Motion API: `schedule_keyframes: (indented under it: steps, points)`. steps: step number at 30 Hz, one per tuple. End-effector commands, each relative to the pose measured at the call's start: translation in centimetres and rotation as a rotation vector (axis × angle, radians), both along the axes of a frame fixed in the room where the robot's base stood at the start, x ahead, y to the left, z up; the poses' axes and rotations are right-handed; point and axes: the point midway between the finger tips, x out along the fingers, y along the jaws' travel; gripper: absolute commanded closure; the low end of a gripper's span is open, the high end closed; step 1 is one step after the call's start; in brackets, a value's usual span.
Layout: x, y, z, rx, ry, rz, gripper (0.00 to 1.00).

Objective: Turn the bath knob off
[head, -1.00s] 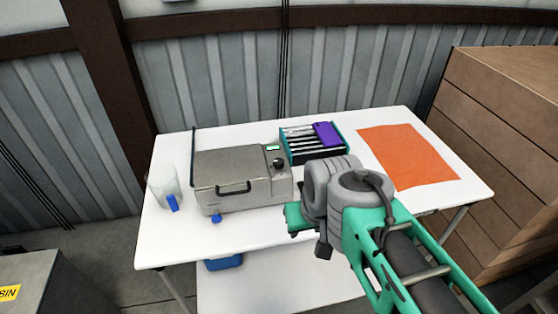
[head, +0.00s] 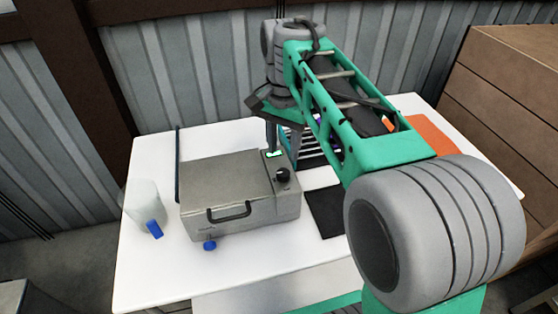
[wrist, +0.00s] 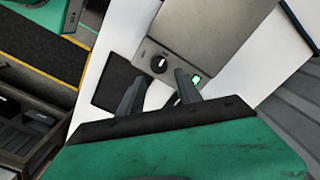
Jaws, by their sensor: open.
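The bath is a grey metal box (head: 235,185) with a closed lid and a front handle, standing on the white table. Its black round knob (head: 283,175) is on the top at the right, near a lit green display (head: 272,154). My gripper (head: 273,145) is above the bath's back right, pointing down, partly hidden by my arm. In the wrist view, my open gripper (wrist: 160,75) has its two dark fingers apart and empty. The knob (wrist: 160,64), with a white mark, shows between and just beyond the fingertips; contact is not visible. The display (wrist: 196,79) glows beside one finger.
A clear beaker (head: 140,203) with a blue item stands left of the bath. A dark mat (head: 325,212) lies to the right. A rack (head: 308,155) and orange sheet (head: 437,137) are partly behind my arm.

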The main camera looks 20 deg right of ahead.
Motion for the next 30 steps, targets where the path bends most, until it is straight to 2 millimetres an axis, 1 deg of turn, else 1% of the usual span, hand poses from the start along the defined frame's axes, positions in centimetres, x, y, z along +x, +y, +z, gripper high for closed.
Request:
schedule_keyframes:
  steps: [9,12,15,21,30]
  points:
    - [-0.2,0.0,-5.6,0.000,0.003,0.003,0.59]
    - [-0.1,0.0,-6.8,0.000,0.001,0.003,0.59]
    - [-0.1,0.0,-7.2,0.000,-0.001,0.004,0.59]
    - [-0.1,0.0,-7.3,0.000,-0.001,0.004,0.59]
    - [-0.1,0.0,-7.3,0.000,-0.003,0.004,0.83]
